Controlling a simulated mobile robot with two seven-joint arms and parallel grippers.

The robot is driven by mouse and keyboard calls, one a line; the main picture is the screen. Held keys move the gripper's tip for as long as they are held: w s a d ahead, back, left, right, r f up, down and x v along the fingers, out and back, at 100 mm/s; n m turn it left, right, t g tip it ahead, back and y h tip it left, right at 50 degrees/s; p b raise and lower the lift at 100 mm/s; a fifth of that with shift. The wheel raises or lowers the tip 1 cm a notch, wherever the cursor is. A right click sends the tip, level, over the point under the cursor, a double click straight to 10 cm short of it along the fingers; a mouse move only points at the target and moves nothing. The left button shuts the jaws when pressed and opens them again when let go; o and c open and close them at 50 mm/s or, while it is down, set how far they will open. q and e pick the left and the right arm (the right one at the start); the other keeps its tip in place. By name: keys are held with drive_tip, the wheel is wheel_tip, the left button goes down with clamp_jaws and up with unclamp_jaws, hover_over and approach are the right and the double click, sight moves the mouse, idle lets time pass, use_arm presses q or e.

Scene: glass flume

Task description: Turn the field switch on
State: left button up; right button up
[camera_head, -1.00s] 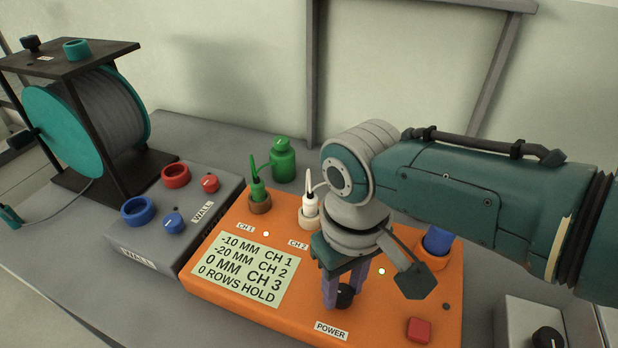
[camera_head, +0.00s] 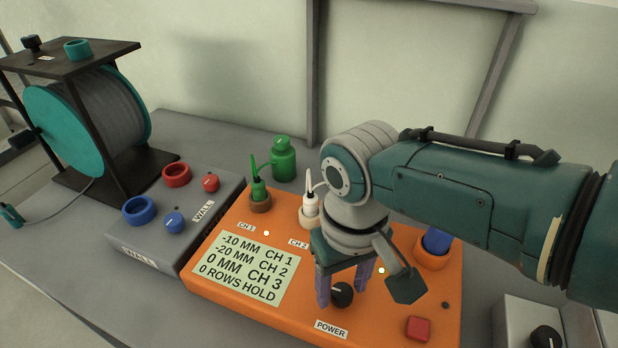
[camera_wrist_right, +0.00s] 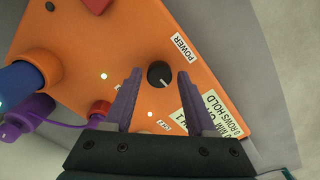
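No label reading "field" is legible, so I cannot tell which control is the field switch. A black rotary knob (camera_head: 341,294) with a pale pointer line stands on the orange box (camera_head: 225,297), near its POWER label. It also shows in the right wrist view (camera_wrist_right: 159,75). My right gripper (camera_head: 343,292) is open, its two purple fingers apart on either side of the knob and clear of it. The right wrist view shows the same open fingers (camera_wrist_right: 160,78). A second black knob (camera_head: 547,338) sits on a grey unit at the bottom right. My left gripper is not in view.
The orange box carries a display (camera_head: 244,269), a lit lamp (camera_head: 381,271), a red button (camera_head: 419,329), a green plug (camera_head: 258,190) and a white plug (camera_head: 310,205). A grey WALL box (camera_head: 150,232) and a cable reel (camera_head: 65,130) stand left.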

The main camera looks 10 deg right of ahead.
sight(342, 291)
drive_tip(key=shift+o, duration=0.7)
drive_tip(key=shift+r+p, duration=0.3)
drive_tip(key=shift+r, duration=0.05)
wheel_tip(342, 291, up, 9)
drive_tip(key=p, duration=0.4)
drive_tip(key=shift+r, duration=0.1)
drive_tip(key=shift+s, duration=0.1)
